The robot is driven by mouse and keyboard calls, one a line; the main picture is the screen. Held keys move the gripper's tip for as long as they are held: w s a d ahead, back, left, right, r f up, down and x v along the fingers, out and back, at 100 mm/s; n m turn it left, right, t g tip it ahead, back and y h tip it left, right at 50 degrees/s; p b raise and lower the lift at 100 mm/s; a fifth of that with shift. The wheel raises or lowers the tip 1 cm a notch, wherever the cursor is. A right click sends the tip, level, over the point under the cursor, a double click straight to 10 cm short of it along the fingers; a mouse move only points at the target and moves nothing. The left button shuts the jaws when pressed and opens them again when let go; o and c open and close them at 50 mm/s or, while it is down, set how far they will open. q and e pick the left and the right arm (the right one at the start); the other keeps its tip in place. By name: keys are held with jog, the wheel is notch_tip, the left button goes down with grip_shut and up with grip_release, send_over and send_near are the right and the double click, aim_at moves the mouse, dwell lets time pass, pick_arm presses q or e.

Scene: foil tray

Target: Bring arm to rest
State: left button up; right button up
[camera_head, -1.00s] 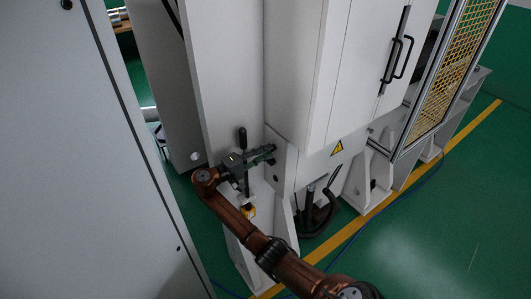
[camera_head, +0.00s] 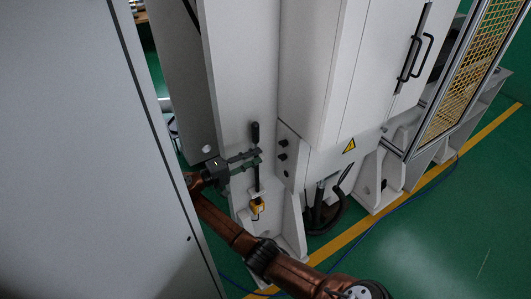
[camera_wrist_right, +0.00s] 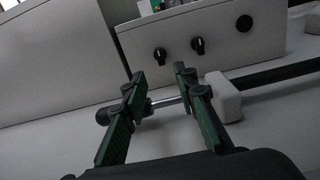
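My right gripper (camera_head: 259,158) is at the front of the white machine in the head view, its fingers level and pointing right. Its two fingers are spread apart, and I see nothing clamped between them. The fingertips are at the upright lever (camera_head: 255,133), which has a black grip. In the right wrist view the open fingers (camera_wrist_right: 157,76) show with a thin metal rod (camera_wrist_right: 166,103) passing across between or behind them. I cannot tell whether they touch it. My copper right arm reaches in from the lower right. My left gripper is not in view.
A large grey panel (camera_head: 70,160) stands close on the left. The white cabinet (camera_head: 325,70) rises behind, with a yellow fitting (camera_head: 257,206) below the lever and a black hose (camera_head: 330,215) beside it. Open green floor (camera_head: 450,240) lies at the right.

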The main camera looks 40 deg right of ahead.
jog(key=shift+a, duration=0.85)
